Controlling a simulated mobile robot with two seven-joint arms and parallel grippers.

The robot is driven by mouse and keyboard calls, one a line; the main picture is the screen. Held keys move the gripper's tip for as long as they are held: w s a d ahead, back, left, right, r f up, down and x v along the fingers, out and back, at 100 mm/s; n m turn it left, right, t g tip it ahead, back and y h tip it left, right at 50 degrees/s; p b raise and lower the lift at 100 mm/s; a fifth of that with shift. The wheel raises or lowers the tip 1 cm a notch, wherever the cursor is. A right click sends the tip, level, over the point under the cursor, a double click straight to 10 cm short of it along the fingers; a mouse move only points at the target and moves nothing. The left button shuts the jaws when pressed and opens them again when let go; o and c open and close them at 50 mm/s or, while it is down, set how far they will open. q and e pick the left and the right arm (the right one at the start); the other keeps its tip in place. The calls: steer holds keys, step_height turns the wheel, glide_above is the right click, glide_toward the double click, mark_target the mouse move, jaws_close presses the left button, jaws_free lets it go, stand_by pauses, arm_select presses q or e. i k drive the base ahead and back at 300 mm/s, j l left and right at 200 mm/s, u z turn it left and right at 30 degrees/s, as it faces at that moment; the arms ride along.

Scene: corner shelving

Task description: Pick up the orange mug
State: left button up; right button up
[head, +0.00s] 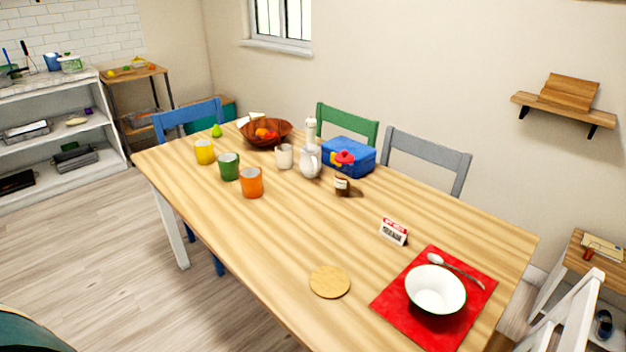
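The orange mug (252,183) stands upright on the wooden dining table (300,240), left of the table's middle and close to its near long edge. A green mug (229,167) stands just behind it to the left, and a yellow mug (204,152) stands farther left. A white mug (284,156) stands behind it to the right. Neither of my grippers is in the head view, and nothing is touching the orange mug.
Behind the mugs are a fruit bowl (263,132), a white jug (311,162), a blue box (348,157) and a small jar (341,185). The table between is mostly clear. Chairs stand around it.

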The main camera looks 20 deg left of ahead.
mark_target(250, 177)
steer(key=i+j+z, duration=0.1)
steer(key=j+z, duration=0.7)
steer(key=j, duration=0.15)
steer(key=j+z, duration=0.2)
steer(key=j, duration=0.3)
steer(key=k+j+z, duration=0.25)
steer(key=j, duration=0.75)
steer(key=k+j+z, duration=0.1)
steer(key=j, duration=0.4)
